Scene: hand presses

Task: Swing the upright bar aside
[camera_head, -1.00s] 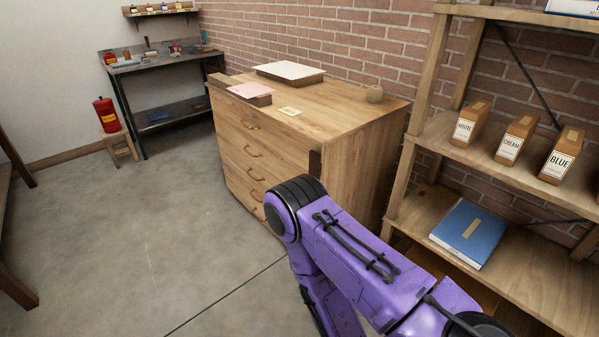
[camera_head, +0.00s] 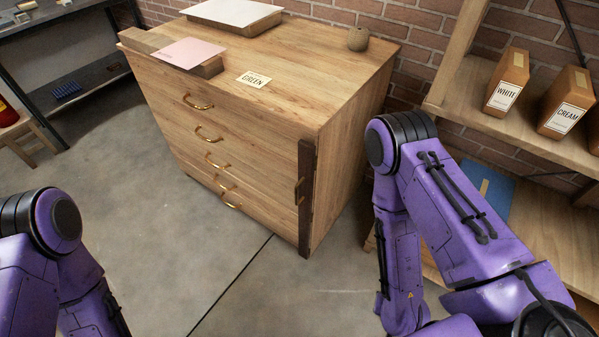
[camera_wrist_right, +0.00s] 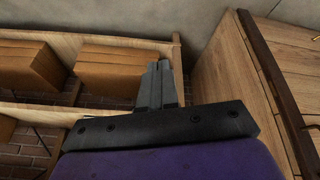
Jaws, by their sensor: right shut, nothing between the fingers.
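The upright bar (camera_head: 306,199) is a dark wooden strip standing vertically along the right front edge of the wooden drawer cabinet (camera_head: 345,140). In the right wrist view the dark bar (camera_wrist_right: 275,80) runs slanted along the cabinet edge at the right. My right gripper (camera_wrist_right: 159,68) is shut and empty, with its fingers together, apart from the bar and cabinet. In the head view my right arm stands to the right of the cabinet, its gripper out of the picture. My left arm shows at the lower left; its gripper is not visible.
Floor before the drawers is clear.

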